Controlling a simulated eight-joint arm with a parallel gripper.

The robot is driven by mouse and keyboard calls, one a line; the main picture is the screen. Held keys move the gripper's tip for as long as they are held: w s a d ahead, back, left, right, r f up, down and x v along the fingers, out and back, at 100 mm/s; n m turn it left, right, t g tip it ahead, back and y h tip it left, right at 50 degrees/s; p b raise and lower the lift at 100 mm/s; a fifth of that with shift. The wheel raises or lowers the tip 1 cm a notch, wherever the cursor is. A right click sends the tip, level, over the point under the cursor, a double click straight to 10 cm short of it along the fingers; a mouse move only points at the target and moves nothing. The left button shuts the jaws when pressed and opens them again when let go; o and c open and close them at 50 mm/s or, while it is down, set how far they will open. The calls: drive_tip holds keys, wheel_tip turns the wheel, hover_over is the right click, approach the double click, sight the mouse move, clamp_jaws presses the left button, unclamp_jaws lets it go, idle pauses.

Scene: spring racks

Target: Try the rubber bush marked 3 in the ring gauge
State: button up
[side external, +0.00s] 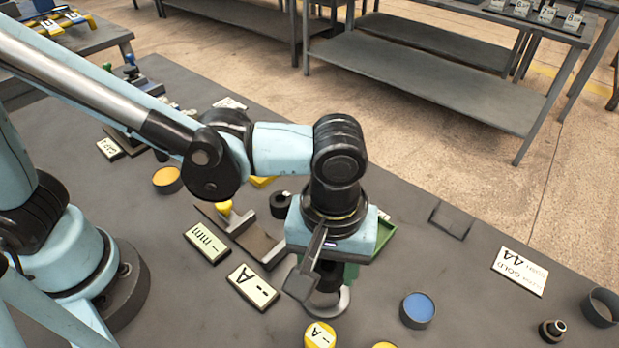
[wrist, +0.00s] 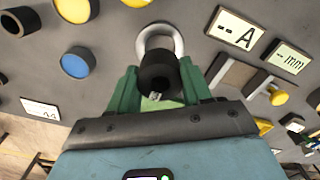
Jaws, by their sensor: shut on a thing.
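My gripper (wrist: 160,80) has green fingers shut on a black rubber bush (wrist: 158,68), with a small pale mark on its near end, too small to read. In the side view my gripper (side external: 325,268) points down over the table, and the dark bush shows between its fingers. A grey metal ring (side external: 338,306), likely the ring gauge, lies just below the fingers. In the wrist view the ring (wrist: 177,40) shows beyond the bush, which covers its near part. I cannot tell whether the bush is in the ring or above it.
Display plates marked A (side external: 252,287) and mm (side external: 205,243) lie left of the ring. A blue-topped round (side external: 417,310) and a yellow piece (side external: 320,336) are close by. A dark cup (side external: 600,307) and a card (side external: 519,270) are at right. A green tray (side external: 385,236) is behind my gripper.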

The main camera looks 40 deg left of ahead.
sight(327, 270)
drive_tip(key=shift+f, duration=2.25)
drive_tip(key=shift+f, duration=0.2)
drive_tip(key=o, duration=1.1)
drive_tip(key=shift+o, duration=0.2)
drive_tip(key=shift+r, duration=6.05)
drive_tip(key=w+a+m+t, duration=0.2)
drive_tip(key=a+m+t, duration=0.1)
drive_tip(key=a, duration=1)
drive_tip(key=w+a+m+t, duration=0.3)
drive_tip(key=a+t, duration=0.1)
drive_tip(key=a, duration=1)
drive_tip(key=shift+w, duration=0.25)
